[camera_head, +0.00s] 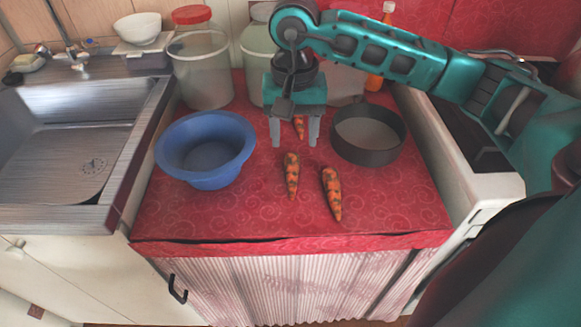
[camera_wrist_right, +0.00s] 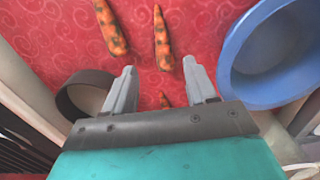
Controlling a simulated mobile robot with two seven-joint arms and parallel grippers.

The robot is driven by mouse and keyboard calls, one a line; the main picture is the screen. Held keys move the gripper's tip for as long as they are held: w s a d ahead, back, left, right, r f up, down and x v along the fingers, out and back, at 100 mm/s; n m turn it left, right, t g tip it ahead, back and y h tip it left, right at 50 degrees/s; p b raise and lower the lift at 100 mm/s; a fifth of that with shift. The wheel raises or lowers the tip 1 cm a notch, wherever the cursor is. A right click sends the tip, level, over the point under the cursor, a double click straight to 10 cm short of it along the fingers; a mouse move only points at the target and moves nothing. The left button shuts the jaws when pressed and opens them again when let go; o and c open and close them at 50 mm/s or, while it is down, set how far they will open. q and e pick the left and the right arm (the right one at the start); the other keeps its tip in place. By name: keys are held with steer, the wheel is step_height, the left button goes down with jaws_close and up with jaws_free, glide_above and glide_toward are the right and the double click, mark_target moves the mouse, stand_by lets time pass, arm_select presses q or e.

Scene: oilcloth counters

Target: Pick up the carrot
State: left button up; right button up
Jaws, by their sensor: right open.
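Three orange carrots with dark patches lie on the red oilcloth counter (camera_head: 215,215). The front right carrot (camera_head: 332,193) and the front middle carrot (camera_head: 292,174) lie in the open; they also show in the right wrist view, one at upper left (camera_wrist_right: 110,28) and one at top centre (camera_wrist_right: 162,40). The rear carrot (camera_head: 299,127) shows partly between my right gripper's fingers; in the wrist view its tip (camera_wrist_right: 165,101) shows past the gripper body. My right gripper (camera_head: 294,145) is open and empty, pointing down above the counter. My left gripper is out of view.
A blue bowl (camera_head: 207,150) stands left of the carrots and a dark round pan (camera_head: 368,134) right of them. Clear containers (camera_head: 202,70) and an orange bottle (camera_head: 380,60) stand behind. A metal sink (camera_head: 70,140) is at left.

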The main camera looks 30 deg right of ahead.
mark_target(292, 172)
steer(key=f, duration=1)
steer(key=shift+w+b, duration=0.2)
steer(key=shift+b, duration=0.15)
steer(key=shift+r, duration=0.1)
jaws_close()
steer(key=shift+r, duration=0.1)
step_height(292, 172, up, 20)
steer(key=p, duration=0.2)
